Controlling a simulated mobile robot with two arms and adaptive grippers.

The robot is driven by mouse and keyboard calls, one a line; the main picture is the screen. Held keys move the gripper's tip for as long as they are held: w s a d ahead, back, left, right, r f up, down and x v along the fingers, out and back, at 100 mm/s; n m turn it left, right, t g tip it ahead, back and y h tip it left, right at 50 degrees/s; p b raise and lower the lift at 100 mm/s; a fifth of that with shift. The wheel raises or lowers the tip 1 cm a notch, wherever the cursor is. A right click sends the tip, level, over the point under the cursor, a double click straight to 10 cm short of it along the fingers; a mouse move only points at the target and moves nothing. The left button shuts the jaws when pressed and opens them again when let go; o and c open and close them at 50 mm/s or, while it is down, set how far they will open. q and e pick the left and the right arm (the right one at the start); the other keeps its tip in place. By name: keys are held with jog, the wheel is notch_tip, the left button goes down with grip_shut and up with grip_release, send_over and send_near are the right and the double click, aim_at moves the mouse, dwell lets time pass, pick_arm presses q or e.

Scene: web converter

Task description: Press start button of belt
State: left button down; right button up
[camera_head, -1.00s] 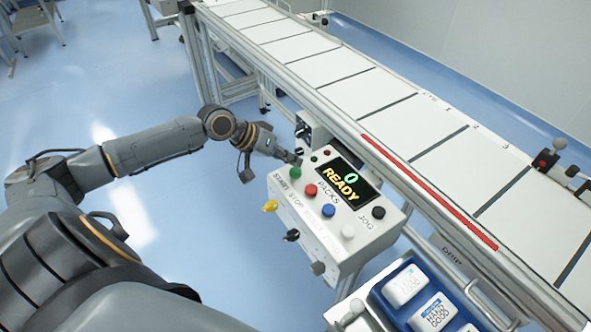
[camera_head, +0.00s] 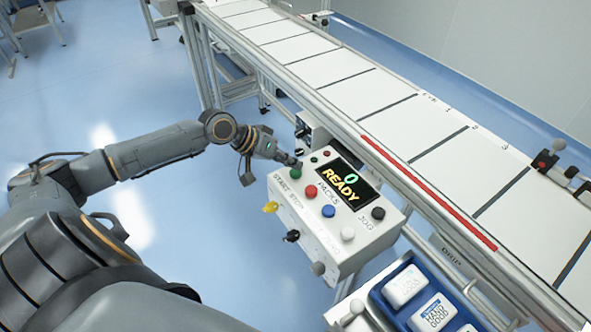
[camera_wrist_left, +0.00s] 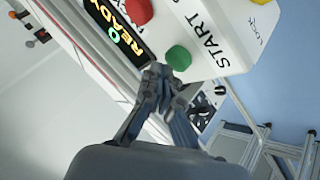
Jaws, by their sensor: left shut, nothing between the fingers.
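The white control box (camera_head: 345,252) stands beside the belt (camera_head: 370,90), with a green button (camera_head: 295,173) above the label START. The display (camera_head: 346,184) reads 0 READY. A red button (camera_head: 310,191) sits to the right of the green one. My left gripper (camera_head: 297,163) is shut and empty, its tips just behind the green button in the head view. In the left wrist view the green button (camera_wrist_left: 178,58) is right at the fingertips (camera_wrist_left: 164,72). I cannot tell whether they touch it. My right gripper is not in view.
Blue (camera_head: 328,210), white (camera_head: 348,232) and black (camera_head: 378,213) buttons share the panel. Knobs stick out of the box's front, including a yellow one (camera_head: 270,207). A blue tray (camera_head: 388,316) with white packs stands at the lower right.

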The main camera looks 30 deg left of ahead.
aim_at(292, 172)
pick_arm(q)
jog(key=shift+f, duration=0.1)
dwell(0.3)
jog(key=shift+f, duration=0.65)
dwell(0.6)
jog(key=shift+r, duration=0.15)
jog(key=shift+r+p, duration=0.9)
jog(key=shift+p, duration=0.15)
notch_tip(292, 172, up, 5)
jog(key=p, duration=0.5)
jog(key=shift+r+p, duration=0.1)
jog(key=shift+p, duration=0.2)
